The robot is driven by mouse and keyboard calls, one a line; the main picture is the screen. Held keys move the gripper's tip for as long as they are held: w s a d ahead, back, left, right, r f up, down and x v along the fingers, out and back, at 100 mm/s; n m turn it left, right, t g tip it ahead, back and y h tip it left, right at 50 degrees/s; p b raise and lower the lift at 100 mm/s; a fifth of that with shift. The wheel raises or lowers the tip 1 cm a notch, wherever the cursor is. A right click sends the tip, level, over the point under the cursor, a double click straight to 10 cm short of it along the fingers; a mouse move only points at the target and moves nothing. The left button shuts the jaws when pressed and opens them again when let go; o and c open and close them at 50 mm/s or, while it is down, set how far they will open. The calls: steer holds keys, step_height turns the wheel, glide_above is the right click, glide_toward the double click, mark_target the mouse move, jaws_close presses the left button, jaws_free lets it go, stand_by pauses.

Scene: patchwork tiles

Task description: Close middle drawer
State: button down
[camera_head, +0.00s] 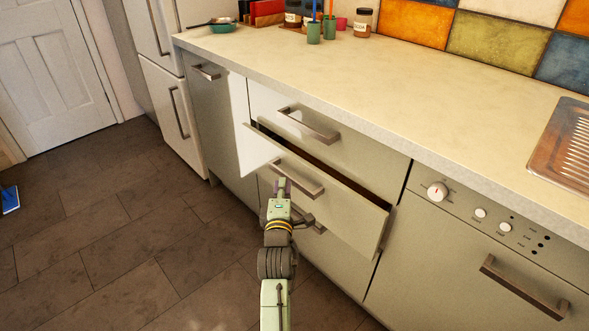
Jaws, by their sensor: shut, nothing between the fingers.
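The middle drawer (345,213) stands partly open, with its front sticking out from the cabinet and a dark gap along its top edge. Its bar handle (297,180) is on the upper left part of its front. My gripper (282,187) is shut and empty, in front of the drawer near the left part of the handle. I cannot tell whether it touches the drawer or handle. The top drawer (345,143) above it is shut. A lower handle (318,228) shows partly behind my arm.
A pale counter (390,75) runs above the drawers, with cups (314,32) and a jar (362,22) at the back. A dishwasher (470,250) is at the right, a fridge (170,115) at the left. The dark tiled floor (120,240) is open at the left.

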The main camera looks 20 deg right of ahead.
mark_target(304, 167)
steer(key=shift+w+d+p, duration=0.65)
steer(key=shift+w+d, duration=1.7)
steer(key=shift+d, duration=0.3)
steer(key=d+b, duration=0.1)
steer(key=w+d+b, duration=0.1)
steer(key=d+b, duration=0.1)
steer(key=d, duration=0.1)
steer(key=shift+w+f, duration=0.2)
steer(key=shift+f, duration=0.05)
steer(key=shift+w+d+r+b, duration=0.1)
steer(key=shift+d+b, duration=0.25)
steer(key=shift+d+r, duration=0.1)
steer(key=shift+r, duration=0.15)
